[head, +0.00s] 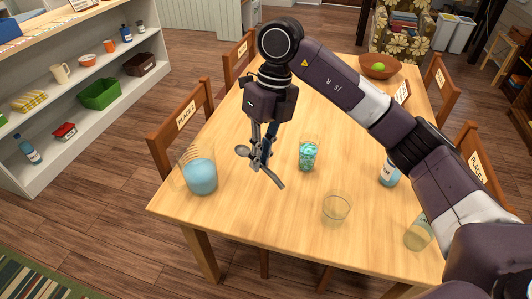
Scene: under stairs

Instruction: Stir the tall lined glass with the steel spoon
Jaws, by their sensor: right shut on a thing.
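My right gripper (262,158) is above the table, shut on a steel spoon (243,151). The spoon is tilted, with its bowl up at the left and a grey end pointing down to the right. To its left stands a large clear vessel (200,176) with blue liquid. To its right stands a tall glass (308,155) with a teal pattern or teal contents. A low clear glass (336,207) stands nearer the front, and another glass (419,233) is at the right edge. I cannot tell for certain which one is lined. My left gripper is not in view.
The wooden table (270,225) has free room at its front left. A blue-labelled bottle (389,174) stands beside my right arm. A brown bowl (380,67) with a green fruit is at the far end. Chairs surround the table; a white shelf (95,75) stands left.

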